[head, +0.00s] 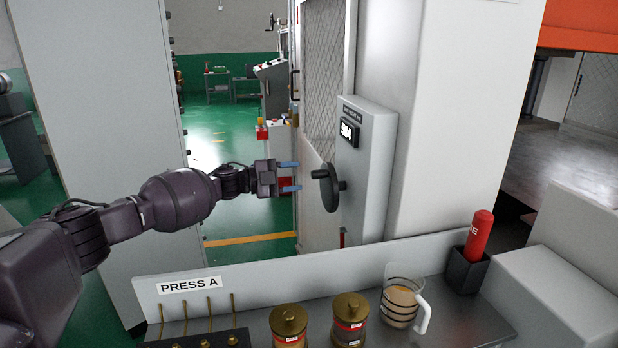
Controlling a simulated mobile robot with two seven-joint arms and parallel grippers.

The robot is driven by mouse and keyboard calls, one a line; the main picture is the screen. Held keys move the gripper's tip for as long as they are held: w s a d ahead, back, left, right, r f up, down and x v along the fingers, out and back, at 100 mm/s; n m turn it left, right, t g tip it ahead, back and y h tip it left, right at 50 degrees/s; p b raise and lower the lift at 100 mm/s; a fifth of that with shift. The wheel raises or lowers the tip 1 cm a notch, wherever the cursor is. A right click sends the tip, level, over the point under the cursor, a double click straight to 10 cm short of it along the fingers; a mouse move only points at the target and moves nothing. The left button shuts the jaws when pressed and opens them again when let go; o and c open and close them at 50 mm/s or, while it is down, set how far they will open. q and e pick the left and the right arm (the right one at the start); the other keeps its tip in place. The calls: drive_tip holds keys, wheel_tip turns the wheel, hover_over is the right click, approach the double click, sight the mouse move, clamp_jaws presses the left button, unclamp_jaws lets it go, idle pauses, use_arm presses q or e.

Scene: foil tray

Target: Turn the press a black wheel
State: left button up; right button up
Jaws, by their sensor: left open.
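The black wheel (330,187) is mounted on the front of a grey control box (376,165) with a small black display reading what looks like "504". A "PRESS A" label (189,285) is on the low grey panel in front. My left gripper (289,177) is just left of the wheel, its two blue-tipped fingers apart, one above the other, pointing toward the wheel. It looks empty and a small gap seems to separate it from the wheel. My right gripper is not in view.
A shelf below holds two brown lidded canisters (290,325), a clear jug (402,304) and several thin upright rods. A red bottle (479,236) stands in a black holder at the right. A tall grey panel (112,130) stands behind my left arm. Open green floor (235,190) lies beyond.

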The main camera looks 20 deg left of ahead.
use_arm(q)
drive_tip(key=shift+v, duration=2.25)
